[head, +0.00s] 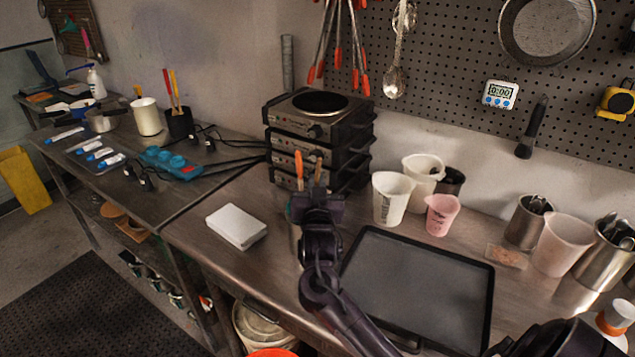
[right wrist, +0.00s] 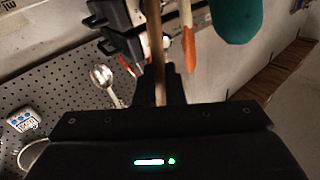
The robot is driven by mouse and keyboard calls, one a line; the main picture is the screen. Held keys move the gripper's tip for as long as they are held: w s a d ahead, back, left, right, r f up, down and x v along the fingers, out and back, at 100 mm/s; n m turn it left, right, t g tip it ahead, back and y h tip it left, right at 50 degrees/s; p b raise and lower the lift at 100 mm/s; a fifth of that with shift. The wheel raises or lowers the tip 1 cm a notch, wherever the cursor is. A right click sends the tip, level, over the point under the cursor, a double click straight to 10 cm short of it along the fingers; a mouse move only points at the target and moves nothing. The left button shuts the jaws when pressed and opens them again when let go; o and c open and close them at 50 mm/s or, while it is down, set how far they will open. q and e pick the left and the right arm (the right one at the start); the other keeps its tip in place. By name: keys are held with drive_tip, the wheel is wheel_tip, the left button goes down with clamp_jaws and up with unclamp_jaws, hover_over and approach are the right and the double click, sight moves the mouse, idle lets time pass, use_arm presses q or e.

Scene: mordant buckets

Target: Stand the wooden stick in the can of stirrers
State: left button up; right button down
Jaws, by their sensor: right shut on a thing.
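My right gripper (head: 318,196) is shut on the wooden stick (head: 319,166), which stands up roughly upright from the fingers. In the right wrist view the stick (right wrist: 157,45) runs up from between the gripper's fingers (right wrist: 163,85). The can of stirrers (head: 294,232) is mostly hidden behind my right gripper and wrist. An orange-ended stirrer (head: 298,165) rises just left of the stick; it also shows in the right wrist view (right wrist: 190,48), beside a teal rounded piece (right wrist: 236,18). The stick's lower end is hidden, so I cannot tell whether it is inside the can. My left gripper is not in view.
A stack of hot plates (head: 318,125) stands behind the gripper. A white box (head: 236,226) lies to its left. A dark tray (head: 415,290) fills the counter to the right, with white cups (head: 392,198) and a pink cup (head: 442,214) behind it.

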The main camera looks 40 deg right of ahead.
drive_tip(key=shift+f, duration=0.25)
drive_tip(key=c, duration=1.5)
unclamp_jaws()
drive_tip(key=shift+o, duration=0.2)
drive_tip(key=b+v, duration=0.2)
drive_tip(key=v, duration=0.5)
drive_tip(key=shift+s+a, duration=0.2)
drive_tip(key=shift+s, duration=0.15)
